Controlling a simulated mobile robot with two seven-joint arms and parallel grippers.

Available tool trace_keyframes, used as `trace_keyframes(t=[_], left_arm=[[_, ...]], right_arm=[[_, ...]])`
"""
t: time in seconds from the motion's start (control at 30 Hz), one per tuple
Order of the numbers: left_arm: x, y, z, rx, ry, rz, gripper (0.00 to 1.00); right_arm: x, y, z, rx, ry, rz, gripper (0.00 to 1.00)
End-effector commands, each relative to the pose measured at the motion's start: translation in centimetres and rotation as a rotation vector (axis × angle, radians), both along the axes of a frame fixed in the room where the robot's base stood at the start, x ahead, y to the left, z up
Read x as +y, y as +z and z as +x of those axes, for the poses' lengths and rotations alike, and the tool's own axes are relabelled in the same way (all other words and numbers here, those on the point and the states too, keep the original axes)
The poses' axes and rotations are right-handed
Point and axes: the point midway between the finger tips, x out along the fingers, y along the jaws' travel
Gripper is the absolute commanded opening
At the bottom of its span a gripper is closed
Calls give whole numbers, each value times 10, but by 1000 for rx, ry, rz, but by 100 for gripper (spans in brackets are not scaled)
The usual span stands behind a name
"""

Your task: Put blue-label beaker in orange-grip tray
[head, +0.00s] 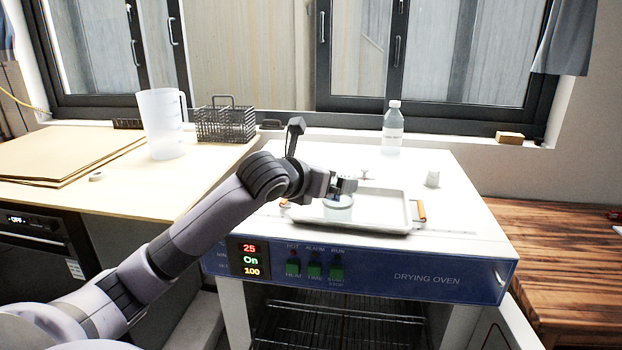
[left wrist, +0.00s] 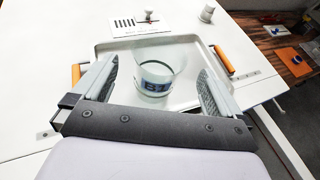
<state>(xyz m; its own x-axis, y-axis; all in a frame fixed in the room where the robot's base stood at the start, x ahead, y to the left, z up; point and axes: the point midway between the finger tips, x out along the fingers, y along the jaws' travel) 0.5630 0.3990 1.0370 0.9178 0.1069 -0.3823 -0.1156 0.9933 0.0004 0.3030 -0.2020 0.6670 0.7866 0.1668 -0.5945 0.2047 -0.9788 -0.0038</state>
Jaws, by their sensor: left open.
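The blue-label beaker (left wrist: 157,76) is clear glass with a dark blue label. It is at the orange-grip tray (left wrist: 185,42), a pale tray with orange handles on top of the drying oven. In the head view the beaker (head: 338,208) shows under my left gripper (head: 345,186), over the left part of the tray (head: 385,222). In the left wrist view my left gripper (left wrist: 160,88) is open, with one finger on each side of the beaker and gaps between. I cannot tell whether the beaker's base touches the tray floor. My right gripper is not in view.
The white oven top (head: 465,200) is clear to the right of the tray. A small white knob (head: 432,179) and a plastic bottle (head: 393,128) stand behind it. A measuring jug (head: 162,125) and a wire rack (head: 225,124) stand on the left bench.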

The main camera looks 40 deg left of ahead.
Motion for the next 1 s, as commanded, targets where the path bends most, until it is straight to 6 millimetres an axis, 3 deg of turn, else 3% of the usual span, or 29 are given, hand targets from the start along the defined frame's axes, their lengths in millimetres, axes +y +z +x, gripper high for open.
trace_keyframes(t=[0.2, 0.4, 1.0], left_arm=[[-4, 13, -34, 2, 0, 6, 100], [-6, 21, -53, 1, 1, 2, 100], [-7, 24, -58, 1, 0, 0, 100]], right_arm=[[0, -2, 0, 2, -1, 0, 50], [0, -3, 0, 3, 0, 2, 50], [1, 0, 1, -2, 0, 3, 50]])
